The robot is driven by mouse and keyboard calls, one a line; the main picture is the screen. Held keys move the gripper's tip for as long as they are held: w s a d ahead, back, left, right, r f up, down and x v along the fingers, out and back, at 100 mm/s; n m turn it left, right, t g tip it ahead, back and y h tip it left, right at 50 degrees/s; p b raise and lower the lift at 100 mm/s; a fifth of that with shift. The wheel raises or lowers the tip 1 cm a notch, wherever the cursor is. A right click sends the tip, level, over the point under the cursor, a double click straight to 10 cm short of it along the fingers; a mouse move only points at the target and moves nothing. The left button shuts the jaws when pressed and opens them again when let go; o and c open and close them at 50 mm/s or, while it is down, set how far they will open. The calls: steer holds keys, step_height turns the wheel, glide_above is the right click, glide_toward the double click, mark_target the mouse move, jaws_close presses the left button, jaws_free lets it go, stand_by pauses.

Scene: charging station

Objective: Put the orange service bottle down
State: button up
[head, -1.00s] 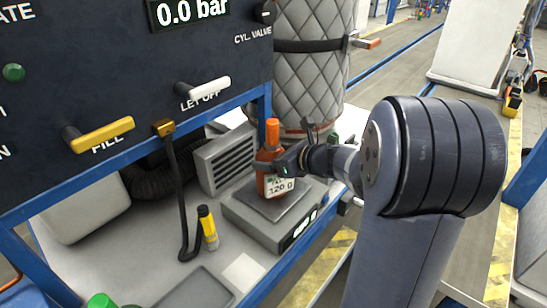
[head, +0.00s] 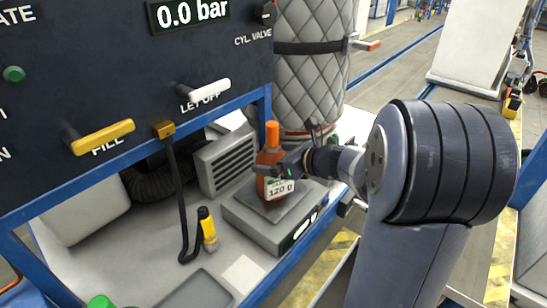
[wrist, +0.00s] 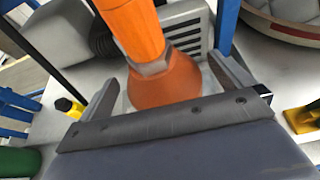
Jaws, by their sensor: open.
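The orange service bottle (head: 271,176) stands upright on the weighing plate of a grey scale (head: 262,226), its white label facing the front. The wrist view shows the bottle (wrist: 165,80) from above, with its orange neck and wide shoulder. My gripper (head: 272,172) is at the bottle from the right. In the wrist view its two fingers (wrist: 160,90) are apart, one on each side of the bottle, with a gap showing at the left finger. The bottle's base rests on the plate. The contact at the right finger is hard to tell.
A yellow and black marker-like item (head: 207,229) stands left of the scale by a black hose (head: 183,200). A grey vented box (head: 226,163) is behind the bottle. A quilted cylinder (head: 312,80) stands behind. The valve panel (head: 110,90) overhangs at left.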

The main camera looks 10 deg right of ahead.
steer(key=v, duration=1.1)
steer(key=shift+f, duration=0.15)
steer(key=x, duration=1.2)
steer(key=shift+a, duration=0.1)
steer(key=shift+w, duration=0.15)
steer(key=shift+r, duration=1.55)
steer(key=shift+f, duration=0.1)
